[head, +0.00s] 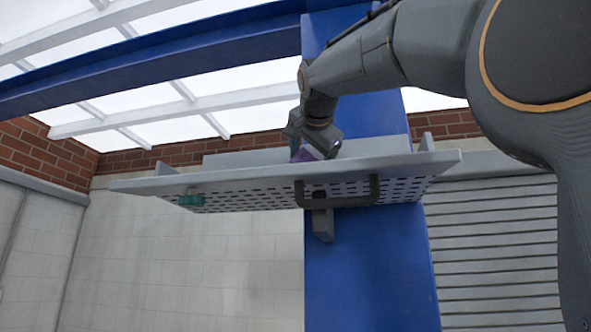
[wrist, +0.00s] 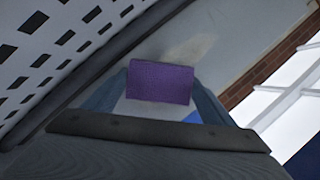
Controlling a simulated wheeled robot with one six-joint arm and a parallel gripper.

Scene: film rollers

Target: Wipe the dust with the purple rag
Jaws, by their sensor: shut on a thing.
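The purple rag (wrist: 160,82) is held between the two fingers of my gripper (wrist: 160,88) in the wrist view. In the head view the rag (head: 302,156) is a small purple patch at the tip of my gripper (head: 314,150), just behind the front edge of a raised grey shelf (head: 215,179). A pale, tan smudge that looks like dust (wrist: 190,49) lies on the grey surface just beyond the rag in the wrist view. The shelf's front edge hides its top in the head view. I cannot tell whether the rag touches the surface.
The shelf has raised side edges, a perforated underside (head: 265,195) and a dark handle (head: 338,198) in front. A small teal thing (head: 190,199) hangs under its left part. A blue column (head: 372,260) stands behind it. A perforated panel (wrist: 50,45) is close on the wrist view's left.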

